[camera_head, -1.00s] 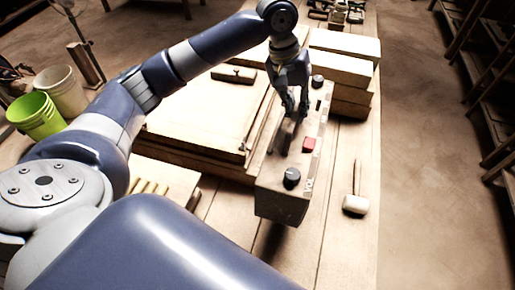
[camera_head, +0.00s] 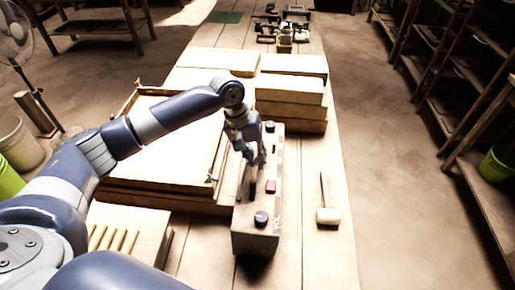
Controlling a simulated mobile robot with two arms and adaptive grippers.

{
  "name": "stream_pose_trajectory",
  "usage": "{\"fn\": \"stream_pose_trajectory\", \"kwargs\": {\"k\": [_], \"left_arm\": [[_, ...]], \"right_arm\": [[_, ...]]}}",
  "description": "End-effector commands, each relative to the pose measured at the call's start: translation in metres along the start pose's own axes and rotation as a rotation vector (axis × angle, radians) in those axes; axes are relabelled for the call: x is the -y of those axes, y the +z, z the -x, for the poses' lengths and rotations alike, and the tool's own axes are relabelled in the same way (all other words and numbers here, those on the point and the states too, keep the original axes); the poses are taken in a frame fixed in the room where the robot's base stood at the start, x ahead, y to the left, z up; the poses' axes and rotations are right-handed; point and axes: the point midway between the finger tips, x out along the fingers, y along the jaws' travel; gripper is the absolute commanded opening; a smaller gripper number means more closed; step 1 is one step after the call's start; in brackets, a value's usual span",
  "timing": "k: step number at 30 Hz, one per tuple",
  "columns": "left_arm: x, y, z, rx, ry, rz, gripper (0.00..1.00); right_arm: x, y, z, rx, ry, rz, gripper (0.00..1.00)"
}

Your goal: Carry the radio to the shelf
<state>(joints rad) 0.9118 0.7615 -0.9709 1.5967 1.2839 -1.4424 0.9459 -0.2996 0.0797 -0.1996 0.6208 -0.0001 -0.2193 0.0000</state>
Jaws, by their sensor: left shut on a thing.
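The radio (camera_head: 262,212) is a long grey-brown box with black knobs and a red button on its upper face. It is at the middle of the wooden workbench, and a dark shadow shows below its near end. My left gripper (camera_head: 254,163) reaches down from above and is shut on the radio near its middle, at a handle partly hidden by the fingers. Wooden shelves (camera_head: 447,62) stand along the right side, across the floor. My right gripper is not in view.
A green bucket (camera_head: 496,164) sits on the right shelving. The floor (camera_head: 400,190) between bench and shelves is clear.

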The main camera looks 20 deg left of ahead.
Motion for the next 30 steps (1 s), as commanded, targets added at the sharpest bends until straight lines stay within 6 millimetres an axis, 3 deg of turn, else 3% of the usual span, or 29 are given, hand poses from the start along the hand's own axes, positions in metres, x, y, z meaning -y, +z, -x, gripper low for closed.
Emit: {"fn": "stream_pose_trajectory", "kwargs": {"k": [7, 9, 11, 23, 30], "left_arm": [[-0.002, -0.002, 0.000, -0.007, 0.009, -0.003, 0.00], [0.001, 0.000, -0.004, -0.001, 0.002, -0.001, 0.21], [0.000, 0.000, -0.004, -0.001, 0.002, -0.001, 0.35], [0.000, -0.001, 0.001, -0.003, 0.002, -0.001, 0.35], [0.001, -0.002, 0.041, -0.007, 0.004, -0.001, 0.35]], "right_arm": [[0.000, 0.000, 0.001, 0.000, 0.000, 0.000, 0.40], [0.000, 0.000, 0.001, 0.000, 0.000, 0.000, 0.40], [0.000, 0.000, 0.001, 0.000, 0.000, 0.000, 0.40], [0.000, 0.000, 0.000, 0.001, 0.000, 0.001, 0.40], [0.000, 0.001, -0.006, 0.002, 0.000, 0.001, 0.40]]}}
